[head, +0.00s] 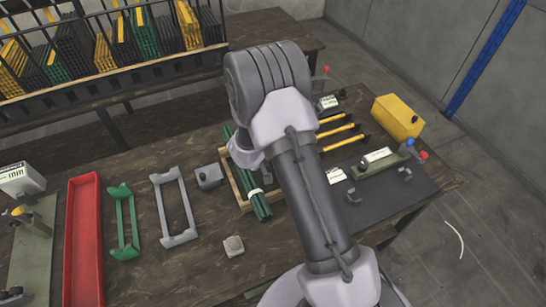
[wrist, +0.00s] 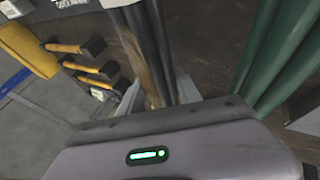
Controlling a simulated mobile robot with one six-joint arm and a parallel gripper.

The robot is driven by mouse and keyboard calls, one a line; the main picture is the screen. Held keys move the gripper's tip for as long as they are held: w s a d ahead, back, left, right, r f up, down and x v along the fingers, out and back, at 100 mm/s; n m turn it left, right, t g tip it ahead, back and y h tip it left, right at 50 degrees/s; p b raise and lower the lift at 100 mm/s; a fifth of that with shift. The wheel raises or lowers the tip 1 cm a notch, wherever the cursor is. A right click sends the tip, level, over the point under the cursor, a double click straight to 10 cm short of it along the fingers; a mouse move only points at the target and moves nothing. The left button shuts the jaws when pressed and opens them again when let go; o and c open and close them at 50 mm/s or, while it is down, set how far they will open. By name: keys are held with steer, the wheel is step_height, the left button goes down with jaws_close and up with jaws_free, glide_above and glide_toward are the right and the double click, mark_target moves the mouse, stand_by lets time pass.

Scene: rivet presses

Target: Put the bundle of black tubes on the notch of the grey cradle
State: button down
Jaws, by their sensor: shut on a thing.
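In the wrist view, my gripper (wrist: 158,90) is shut on the bundle of black tubes (wrist: 153,35), which runs up and out of the picture between the light grey fingers. The grey cradle (head: 164,211), an open frame with raised ends, stands empty on the bench left of my arm. My gripper is to the right of the cradle and apart from it. I cannot tell how far the tubes are above the bench.
A bundle of green tubes (head: 245,168) with a pale band lies in a wooden tray (head: 231,184) close to my gripper; it also shows in the wrist view (wrist: 284,50). A green cradle (head: 133,222) and red tray (head: 83,240) stand left. A grey block (head: 209,177) sits beside the grey cradle.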

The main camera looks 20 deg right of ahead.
steer(key=shift+f, duration=0.15)
steer(key=c, duration=0.8)
jaws_free()
